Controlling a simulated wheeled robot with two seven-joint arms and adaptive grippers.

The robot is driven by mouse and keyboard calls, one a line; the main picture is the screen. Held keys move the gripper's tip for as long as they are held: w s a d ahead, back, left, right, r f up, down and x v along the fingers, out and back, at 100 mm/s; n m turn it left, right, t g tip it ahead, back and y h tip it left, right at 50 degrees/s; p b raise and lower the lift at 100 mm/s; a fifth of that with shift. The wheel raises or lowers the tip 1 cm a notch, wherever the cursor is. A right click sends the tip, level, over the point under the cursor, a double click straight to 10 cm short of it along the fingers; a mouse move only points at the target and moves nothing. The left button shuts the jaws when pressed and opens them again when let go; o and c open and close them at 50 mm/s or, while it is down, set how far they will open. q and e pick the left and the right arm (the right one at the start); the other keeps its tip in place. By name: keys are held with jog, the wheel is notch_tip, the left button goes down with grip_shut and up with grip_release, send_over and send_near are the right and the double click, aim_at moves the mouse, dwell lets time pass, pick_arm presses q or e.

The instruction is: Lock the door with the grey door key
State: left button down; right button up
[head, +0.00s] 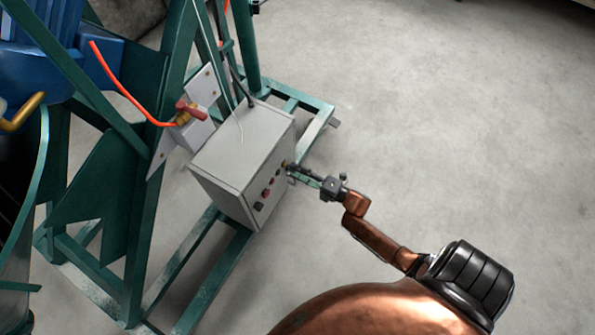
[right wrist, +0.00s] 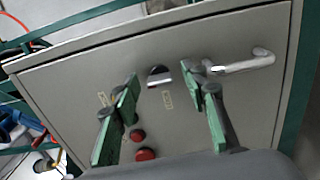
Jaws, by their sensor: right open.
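The grey control box (head: 225,165) stands on the green frame, its door (right wrist: 70,75) shut and facing my right gripper. In the head view, my right gripper (head: 299,172) is close to the door. My left gripper is not in view.
A black knob with a silver face (right wrist: 159,76) shows between my fingertips, with red buttons (right wrist: 145,154) below it. A red-handled valve (head: 186,112) with an orange hose is left of the box. Green frame beams (head: 195,265) surround it. Concrete floor to the right is clear.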

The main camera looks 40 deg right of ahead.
jog(key=shift+s, duration=0.1)
jog(key=v, duration=1.1)
jog(key=shift+s+d, duration=0.15)
jog(key=shift+s, duration=0.25)
